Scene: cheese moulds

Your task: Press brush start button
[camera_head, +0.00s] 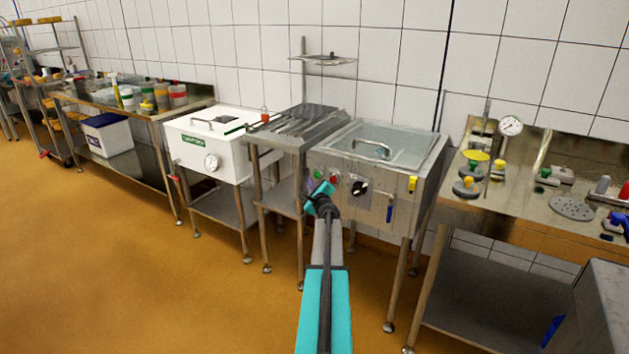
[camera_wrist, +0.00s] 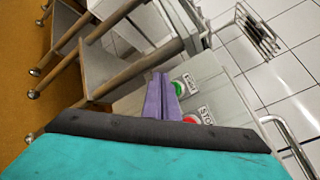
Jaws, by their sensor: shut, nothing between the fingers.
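The green start button (camera_head: 318,175) is on the front panel of the steel brush machine (camera_head: 408,187), with a red stop button (camera_head: 334,178) to its right. My gripper (camera_head: 324,188) is in front of the panel, just below these buttons. In the wrist view, my gripper's purple fingers (camera_wrist: 161,82) are shut and empty. Their tips lie just left of the green button (camera_wrist: 178,88), which has a START label (camera_wrist: 188,79). The red button (camera_wrist: 191,118) is partly hidden by my gripper. I cannot tell whether the tips touch the panel.
The panel also has a black knob (camera_head: 359,187) and a blue-handled valve (camera_head: 390,209). A narrow steel stand (camera_head: 280,134) and a white vat (camera_head: 207,150) are to the left. A steel bench (camera_head: 520,206) is to the right. The ochre floor (camera_head: 130,260) in front is clear.

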